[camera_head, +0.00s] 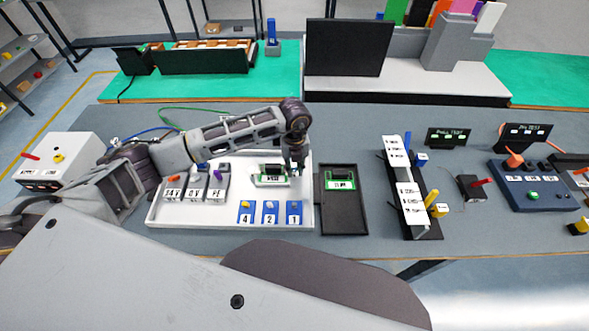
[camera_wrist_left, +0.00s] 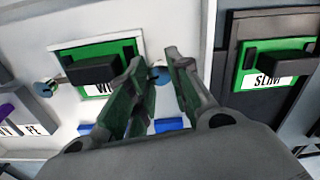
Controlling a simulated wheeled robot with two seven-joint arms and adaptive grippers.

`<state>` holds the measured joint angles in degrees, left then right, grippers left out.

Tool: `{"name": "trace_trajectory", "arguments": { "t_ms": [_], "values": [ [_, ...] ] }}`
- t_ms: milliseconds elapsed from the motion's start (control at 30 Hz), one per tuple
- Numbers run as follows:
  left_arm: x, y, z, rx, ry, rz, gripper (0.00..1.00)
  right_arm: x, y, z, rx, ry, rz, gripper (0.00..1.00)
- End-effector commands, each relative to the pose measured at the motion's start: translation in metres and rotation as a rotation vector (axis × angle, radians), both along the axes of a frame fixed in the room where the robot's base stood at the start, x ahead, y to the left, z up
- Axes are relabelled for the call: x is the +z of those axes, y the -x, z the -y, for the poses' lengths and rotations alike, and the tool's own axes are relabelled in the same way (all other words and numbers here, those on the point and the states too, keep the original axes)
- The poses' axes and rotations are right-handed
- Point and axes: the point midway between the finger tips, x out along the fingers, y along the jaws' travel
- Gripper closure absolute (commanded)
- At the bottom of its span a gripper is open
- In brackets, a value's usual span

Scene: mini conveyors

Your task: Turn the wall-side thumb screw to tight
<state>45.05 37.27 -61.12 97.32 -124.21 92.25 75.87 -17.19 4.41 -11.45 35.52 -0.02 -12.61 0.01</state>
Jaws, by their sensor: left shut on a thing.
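A green module (camera_head: 270,180) with a black handle block sits in the white tray; it also shows in the left wrist view (camera_wrist_left: 70,58). In the wrist view, a blue-grey thumb screw (camera_wrist_left: 160,74) lies at the right side of this module, and a second thumb screw (camera_wrist_left: 44,87) lies at its left side. My left gripper (camera_head: 296,170) comes down at the module's right side. In the wrist view its fingers (camera_wrist_left: 157,68) are closed in around the right thumb screw, which is partly hidden. How far either screw is turned cannot be read. My right gripper is not in view.
A second green module labelled SLIM (camera_head: 341,183) lies in a dark tray (camera_head: 343,222) to the right. Grey labelled blocks (camera_head: 195,190) and blue numbered tags (camera_head: 269,212) stand in the white tray (camera_head: 170,217). A white-topped rack (camera_head: 402,180) stands farther right.

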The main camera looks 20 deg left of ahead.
Motion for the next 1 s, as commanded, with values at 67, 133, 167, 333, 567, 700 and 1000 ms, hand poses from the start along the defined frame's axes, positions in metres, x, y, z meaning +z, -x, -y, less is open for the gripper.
{"name": "trace_trajectory", "arguments": {
  "t_ms": [67,133,167,333,567,700,1000],
  "values": [
    [-0.002,-0.001,-0.001,-0.048,0.000,0.003,1.00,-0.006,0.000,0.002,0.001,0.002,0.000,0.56],
    [-0.002,-0.001,-0.001,-0.086,-0.001,0.002,1.00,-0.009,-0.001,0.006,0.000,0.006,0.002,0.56],
    [-0.002,0.000,-0.001,-0.100,0.000,0.001,1.00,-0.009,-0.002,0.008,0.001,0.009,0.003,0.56],
    [-0.001,-0.001,-0.001,-0.159,-0.001,0.002,1.00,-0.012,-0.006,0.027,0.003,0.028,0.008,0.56],
    [0.000,0.000,0.000,-0.184,0.000,0.001,1.00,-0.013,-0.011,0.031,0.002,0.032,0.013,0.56],
    [0.000,0.000,0.000,-0.184,0.000,0.001,1.00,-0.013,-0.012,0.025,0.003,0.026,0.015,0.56],
    [0.000,0.000,0.000,-0.183,0.000,0.001,0.60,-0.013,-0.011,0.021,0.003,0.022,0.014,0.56]
  ]
}}
